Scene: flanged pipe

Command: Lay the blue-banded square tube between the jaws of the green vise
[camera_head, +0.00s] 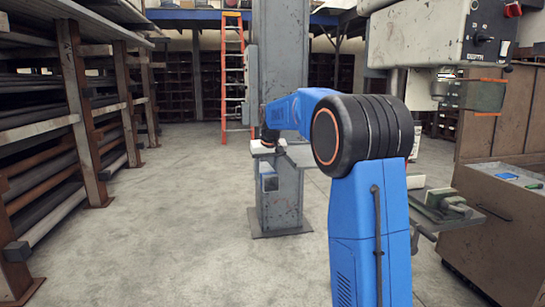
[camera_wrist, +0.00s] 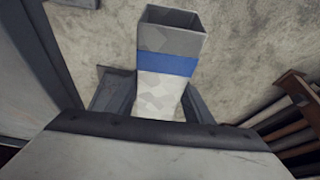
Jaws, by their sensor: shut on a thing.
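The square tube (camera_wrist: 167,64) is grey and pale with a blue band near its open end. In the wrist view it stands out between the two dark fingers of my gripper (camera_wrist: 155,98), which is shut on it. Its other end is hidden behind my gripper's body. In the head view my arm reaches forward to the grey column, and its end is small and far off, so the grip is unclear there. The green vise (camera_head: 446,207) sits at the right in the head view, low beside the brown cabinet, well apart from my gripper. Its jaw gap is hard to make out.
A grey steel column (camera_head: 281,90) stands just beyond my arm's end. A stock rack (camera_head: 85,110) lines the left side. A drilling machine (camera_head: 430,45) overhangs the vise. A brown cabinet (camera_head: 500,220) stands at the right. The floor (camera_head: 185,200) at left centre is clear.

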